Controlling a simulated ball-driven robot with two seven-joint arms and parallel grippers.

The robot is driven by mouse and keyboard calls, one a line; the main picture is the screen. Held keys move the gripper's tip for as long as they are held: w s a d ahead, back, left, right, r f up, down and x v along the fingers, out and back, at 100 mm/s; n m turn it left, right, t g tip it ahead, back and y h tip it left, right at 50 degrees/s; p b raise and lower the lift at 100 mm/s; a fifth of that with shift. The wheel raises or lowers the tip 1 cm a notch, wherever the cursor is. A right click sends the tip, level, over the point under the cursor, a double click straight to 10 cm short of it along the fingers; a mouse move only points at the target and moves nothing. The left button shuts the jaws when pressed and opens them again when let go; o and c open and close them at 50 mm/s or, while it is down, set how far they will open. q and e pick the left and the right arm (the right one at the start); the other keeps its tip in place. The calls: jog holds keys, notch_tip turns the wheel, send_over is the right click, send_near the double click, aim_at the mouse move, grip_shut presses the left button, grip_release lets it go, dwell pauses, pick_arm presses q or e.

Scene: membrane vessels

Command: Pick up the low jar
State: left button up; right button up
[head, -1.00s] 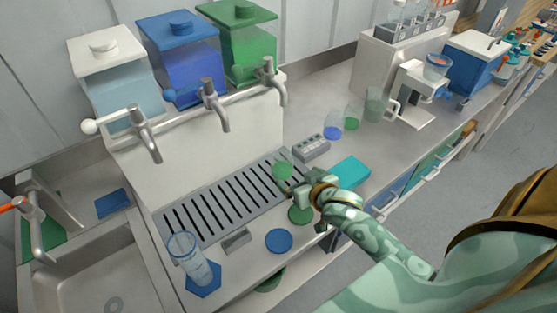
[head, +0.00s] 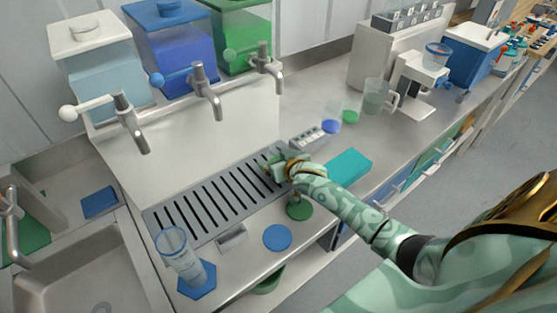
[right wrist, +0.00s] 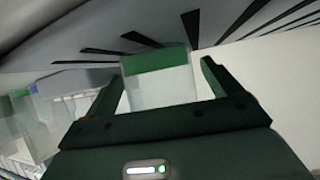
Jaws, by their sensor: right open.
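A short clear jar with a green band (right wrist: 158,76) stands between the two fingers of my right gripper (right wrist: 163,68) in the right wrist view. The fingers are spread, with a gap on each side of the jar. In the head view my right gripper (head: 276,165) is at the right end of the slotted drip grate (head: 215,203) and largely hides the jar. My left gripper is not in view.
A tall clear vessel (head: 176,252) stands on a blue hexagonal mat (head: 204,283) at the left. Blue (head: 277,237) and green (head: 299,211) round mats lie in front of the grate. Taps (head: 206,95) overhang behind.

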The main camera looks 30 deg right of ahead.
aim_at(281, 150)
jog(key=c, duration=1.1)
jog(key=shift+r, duration=0.1)
jog(key=r, duration=0.1)
jog(key=r+p, duration=0.1)
jog(key=r, duration=0.1)
jog(key=r+p, duration=0.1)
jog(key=shift+s+d+r, duration=0.15)
jog(key=shift+s, duration=0.15)
jog(key=s+d+r+p, duration=0.1)
jog(key=s+d+r, duration=0.1)
jog(key=s+r, duration=0.1)
jog(key=s+d+r+p, duration=0.2)
jog(key=s, duration=0.2)
jog(key=s+d+r+p, duration=0.1)
jog(key=s+d+r, duration=0.1)
jog(key=s+r, duration=0.1)
jog(key=shift+s+d+r+p, duration=0.15)
jog(key=shift+s+d+r, duration=0.05)
jog(key=shift+s, duration=0.2)
jog(key=shift+s+d+r+p, duration=0.15)
jog(key=shift+s, duration=0.25)
